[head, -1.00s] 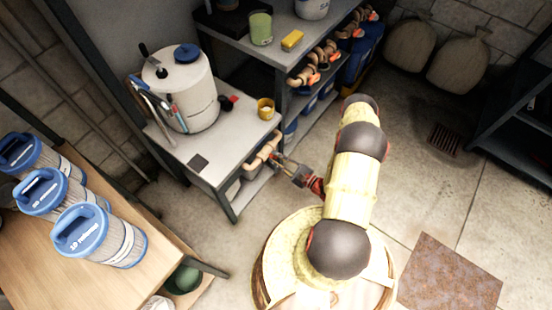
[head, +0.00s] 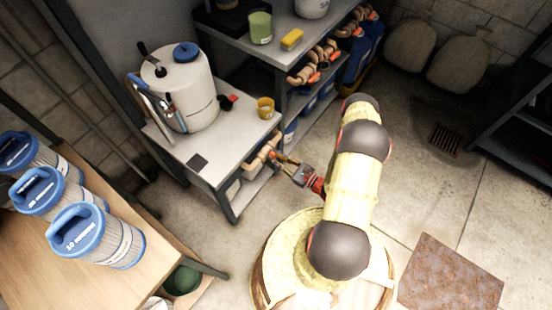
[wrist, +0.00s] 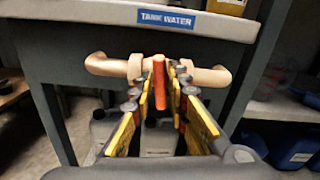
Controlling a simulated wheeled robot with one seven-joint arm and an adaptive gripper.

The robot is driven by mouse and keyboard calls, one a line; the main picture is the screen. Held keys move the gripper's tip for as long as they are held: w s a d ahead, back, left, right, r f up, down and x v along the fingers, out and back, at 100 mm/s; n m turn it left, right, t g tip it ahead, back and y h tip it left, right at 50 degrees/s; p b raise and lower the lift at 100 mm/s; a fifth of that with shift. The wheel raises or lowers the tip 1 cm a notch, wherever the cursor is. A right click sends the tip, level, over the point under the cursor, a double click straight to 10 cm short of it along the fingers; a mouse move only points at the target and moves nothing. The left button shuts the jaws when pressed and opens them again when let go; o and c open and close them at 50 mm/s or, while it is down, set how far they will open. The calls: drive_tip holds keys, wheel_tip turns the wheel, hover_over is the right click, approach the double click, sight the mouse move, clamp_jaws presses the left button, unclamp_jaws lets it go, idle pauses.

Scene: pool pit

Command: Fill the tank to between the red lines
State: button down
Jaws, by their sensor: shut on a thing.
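A white cylindrical tank (head: 190,95) with a blue cap (head: 187,53) stands on the grey bench; its red lines cannot be made out. A copper-coloured pipe (head: 262,157) runs along the bench's front edge. In the wrist view the pipe (wrist: 108,66) sits below a blue "TANK WATER" label (wrist: 165,20). An orange valve handle (wrist: 159,88) stands upright at the pipe's middle. My gripper (head: 277,158) is at this pipe in the head view. In the wrist view my gripper (wrist: 161,80) is shut on the orange handle, its yellow-padded fingers on either side.
A yellow cup (head: 265,108) stands near the bench's right edge. A taller shelf (head: 272,62) behind carries a green cup (head: 260,27), a yellow sponge (head: 292,39) and more orange-handled pipes (head: 306,74). The floor at right is mostly open.

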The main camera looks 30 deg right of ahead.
drive_tip(key=shift+m, duration=0.9)
drive_tip(key=c, duration=1.8)
unclamp_jaws()
drive_tip(key=shift+c, duration=0.2)
drive_tip(key=v, duration=1.2)
